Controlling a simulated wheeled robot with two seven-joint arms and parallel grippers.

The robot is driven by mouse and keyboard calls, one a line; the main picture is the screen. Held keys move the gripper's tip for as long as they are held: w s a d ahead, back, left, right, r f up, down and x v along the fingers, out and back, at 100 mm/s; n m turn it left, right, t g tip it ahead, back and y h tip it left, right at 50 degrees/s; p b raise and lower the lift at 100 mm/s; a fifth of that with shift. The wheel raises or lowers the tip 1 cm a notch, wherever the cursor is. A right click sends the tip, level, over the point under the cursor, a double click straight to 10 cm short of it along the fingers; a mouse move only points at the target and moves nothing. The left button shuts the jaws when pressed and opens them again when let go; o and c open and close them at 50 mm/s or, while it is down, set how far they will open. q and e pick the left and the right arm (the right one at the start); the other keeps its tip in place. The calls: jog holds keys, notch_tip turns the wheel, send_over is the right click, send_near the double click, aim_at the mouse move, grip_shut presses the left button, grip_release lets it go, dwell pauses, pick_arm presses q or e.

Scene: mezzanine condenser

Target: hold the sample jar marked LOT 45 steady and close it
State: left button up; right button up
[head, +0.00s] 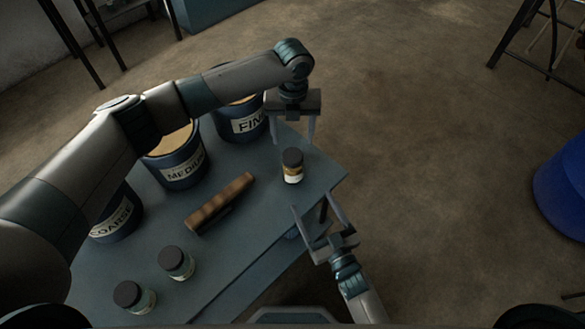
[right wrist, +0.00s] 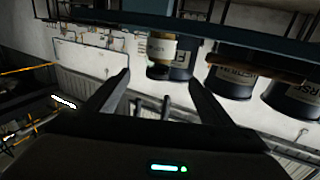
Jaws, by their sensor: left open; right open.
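A small jar (head: 292,174) with a dark lid (head: 292,157) and a white and yellow label stands upright near the table's right corner. Its lettering is too small to read, and I cannot tell how tightly the lid sits. My left gripper (head: 293,138) is open, pointing down just above and behind the jar, apparently apart from it. My right gripper (head: 313,201) is open and empty, in front of the jar at the table's edge. In the right wrist view, which is upside down, the jar (right wrist: 161,49) shows beyond and between the open fingers (right wrist: 158,77).
Two similar dark-lidded jars (head: 177,263) (head: 134,297) stand at the table's front left. A brown wooden-looking bar (head: 220,203) lies mid-table. Buckets marked COARSE (head: 115,220), MEDIUM (head: 180,170) and FINE (head: 247,122) line the back. The table (head: 260,225) is clear around the jar.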

aim_at(292, 164)
jog(key=x, duration=1.5)
jog(key=shift+w+a, duration=0.1)
jog(key=shift+w, duration=0.3)
